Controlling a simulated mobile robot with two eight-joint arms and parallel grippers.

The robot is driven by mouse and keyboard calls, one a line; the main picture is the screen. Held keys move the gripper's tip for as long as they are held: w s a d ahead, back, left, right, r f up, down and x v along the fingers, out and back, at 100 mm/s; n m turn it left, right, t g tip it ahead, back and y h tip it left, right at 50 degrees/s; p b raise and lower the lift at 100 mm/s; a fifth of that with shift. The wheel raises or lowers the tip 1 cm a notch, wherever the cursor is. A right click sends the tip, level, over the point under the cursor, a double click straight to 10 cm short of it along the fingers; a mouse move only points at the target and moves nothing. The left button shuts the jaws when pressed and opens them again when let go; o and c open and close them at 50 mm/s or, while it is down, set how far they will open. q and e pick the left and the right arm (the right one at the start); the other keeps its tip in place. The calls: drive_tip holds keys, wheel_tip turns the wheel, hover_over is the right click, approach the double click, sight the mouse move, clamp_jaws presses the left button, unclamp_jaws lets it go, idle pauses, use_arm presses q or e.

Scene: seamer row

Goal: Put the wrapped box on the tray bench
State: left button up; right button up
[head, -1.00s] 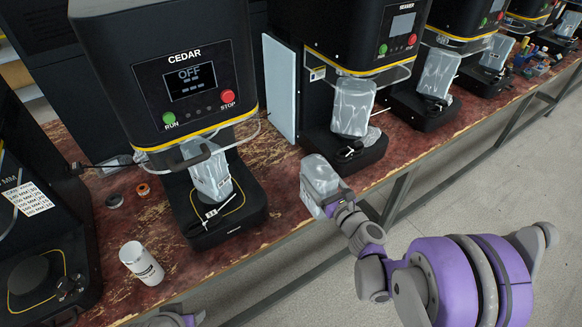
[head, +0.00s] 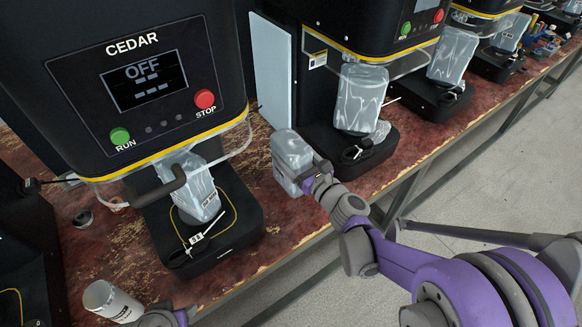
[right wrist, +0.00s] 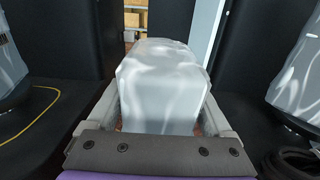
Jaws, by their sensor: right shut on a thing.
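A grey-white, shiny wrapped box (head: 290,155) is between the fingers of my right gripper (head: 312,180), which is shut on it. It is over the worn red bench (head: 278,235), in the gap between the CEDAR machine and the machine to its right. I cannot tell whether it touches the bench top. In the right wrist view the box (right wrist: 162,85) fills the space between both fingers (right wrist: 160,115). My left gripper (head: 165,318) is cut off at the bottom edge, so its fingers are hidden. I cannot identify a separate tray bench in these frames.
The CEDAR machine (head: 140,70) reads OFF and has a wrapped item (head: 192,190) on its base. More machines with wrapped items (head: 360,98) stand along the bench to the right. A white cylinder (head: 112,301) is at the lower left. Open floor (head: 500,150) lies in front.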

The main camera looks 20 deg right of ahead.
drive_tip(key=shift+f+b, duration=0.55)
drive_tip(key=shift+f, duration=1.4)
